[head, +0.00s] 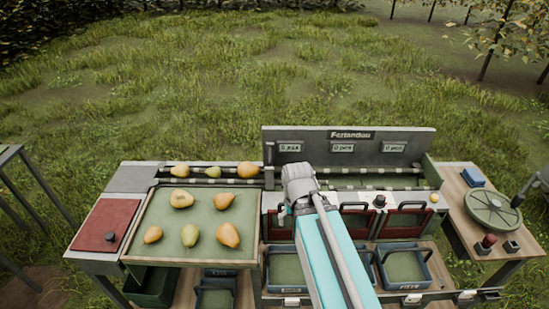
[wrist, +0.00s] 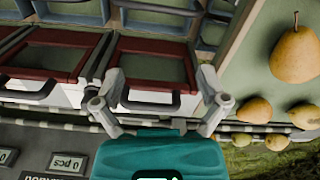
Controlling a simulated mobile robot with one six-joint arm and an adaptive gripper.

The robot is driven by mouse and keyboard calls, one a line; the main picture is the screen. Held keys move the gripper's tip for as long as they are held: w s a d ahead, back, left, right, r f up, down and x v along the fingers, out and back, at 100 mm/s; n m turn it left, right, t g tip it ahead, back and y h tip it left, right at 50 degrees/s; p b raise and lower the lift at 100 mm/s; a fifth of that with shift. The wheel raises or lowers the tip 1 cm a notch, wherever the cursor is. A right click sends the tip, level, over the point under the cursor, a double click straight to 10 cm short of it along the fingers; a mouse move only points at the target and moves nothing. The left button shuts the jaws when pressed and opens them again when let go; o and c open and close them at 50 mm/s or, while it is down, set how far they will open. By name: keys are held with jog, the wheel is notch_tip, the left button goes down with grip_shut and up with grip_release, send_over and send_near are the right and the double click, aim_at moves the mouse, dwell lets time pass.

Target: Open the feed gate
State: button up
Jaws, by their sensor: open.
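My gripper (head: 287,212) is at the front of the sorting bench, just right of the pear tray. In the wrist view its two fingers (wrist: 161,73) are spread open with nothing held. Between them in that picture is the dark bar handle (wrist: 150,104) of a red-framed panel (wrist: 152,46); contact cannot be told. The red-framed panel nearest the tray shows partly behind my arm in the head view (head: 279,226). No part is clearly marked as the feed gate. Several pears (head: 213,172) lie in the channel behind the tray, by the bench's left end.
Several pears lie on the green tray (head: 170,218). Two more red-framed panels (head: 403,222) are to the right, with a dark knob (head: 380,201) between them. A signboard (head: 420,149) stands behind. Blue crates (head: 412,287) sit below. A round green disc (head: 493,211) is at the right.

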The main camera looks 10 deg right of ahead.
aim_at(270, 153)
jog(key=shift+w+r, duration=0.25)
jog(key=shift+w, duration=0.1)
jog(key=shift+c, duration=1.1)
jog(key=w+r+m+t+p, duration=0.1)
jog(key=w+r+p, duration=0.3)
jog(key=w, duration=0.4)
jog(key=w+r+t+p, duration=0.2)
jog(key=w+r+p, duration=0.3)
jog(key=w, duration=0.3)
jog(key=w+r+m+t+y+p, duration=0.1)
jog(key=w+r+p, duration=0.3)
jog(key=w+r, duration=0.2)
jog(key=shift+w+a+m+t+p, duration=0.2)
jog(key=shift+w+m+t+p, duration=0.15)
jog(key=shift+w, duration=1)
jog(key=shift+c, duration=0.4)
jog(key=shift+f, duration=0.1)
jog(key=b+x, duration=1.2)
jog(key=x, duration=0.1)
jog(key=shift+w+a+f, duration=0.15)
jog(key=shift+w+f, duration=0.05)
grip_shut()
